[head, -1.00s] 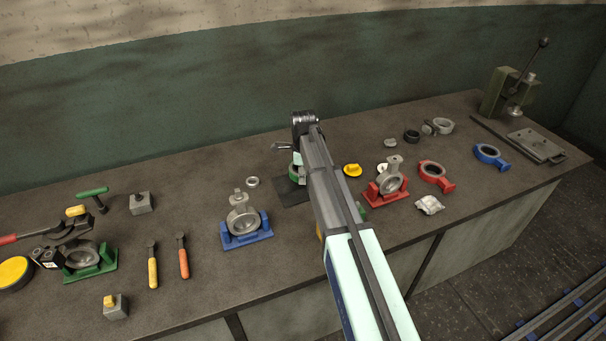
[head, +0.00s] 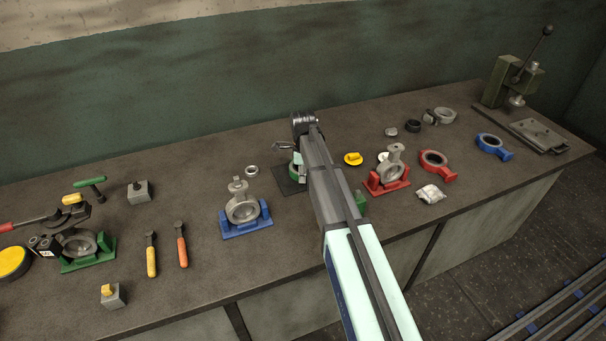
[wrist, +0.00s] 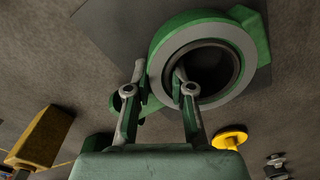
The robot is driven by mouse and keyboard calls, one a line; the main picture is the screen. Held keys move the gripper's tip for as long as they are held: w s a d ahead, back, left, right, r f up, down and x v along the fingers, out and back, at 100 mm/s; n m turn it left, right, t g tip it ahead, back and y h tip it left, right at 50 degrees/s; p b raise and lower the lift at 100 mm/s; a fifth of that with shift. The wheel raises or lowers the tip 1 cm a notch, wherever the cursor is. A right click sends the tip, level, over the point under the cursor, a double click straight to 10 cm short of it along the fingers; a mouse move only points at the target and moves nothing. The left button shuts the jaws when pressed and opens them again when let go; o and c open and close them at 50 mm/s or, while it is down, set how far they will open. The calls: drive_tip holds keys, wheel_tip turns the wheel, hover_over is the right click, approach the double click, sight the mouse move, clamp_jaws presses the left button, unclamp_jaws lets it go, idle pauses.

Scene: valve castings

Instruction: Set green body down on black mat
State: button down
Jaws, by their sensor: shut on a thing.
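The green body (wrist: 158,60), a ring with a grey face, dark bore and a green lug, fills the upper middle of the wrist view. My gripper (wrist: 162,85) is shut on its ring wall, one finger at the bore and one outside. In the head view a bit of the green body (head: 293,171) shows left of my arm, which hides the rest and the fingers. The black mat (head: 285,186) lies under it there, partly hidden; it also shows behind the body in the wrist view (wrist: 115,25). I cannot tell whether body and mat touch.
A blue stand with a grey casting (head: 246,228) is left of the mat, with a small grey ring (head: 251,171) near it. A yellow cap (head: 353,159) and a red stand with a casting (head: 387,188) are on the right. Bare bench lies between mat and blue stand.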

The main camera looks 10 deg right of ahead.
drive_tip(key=shift+f, duration=0.15)
idle(0.4)
drive_tip(key=c, duration=0.9)
unclamp_jaws()
drive_tip(key=shift+c, duration=0.2)
wheel_tip(320, 180, up, 12)
drive_tip(key=shift+s, duration=0.15)
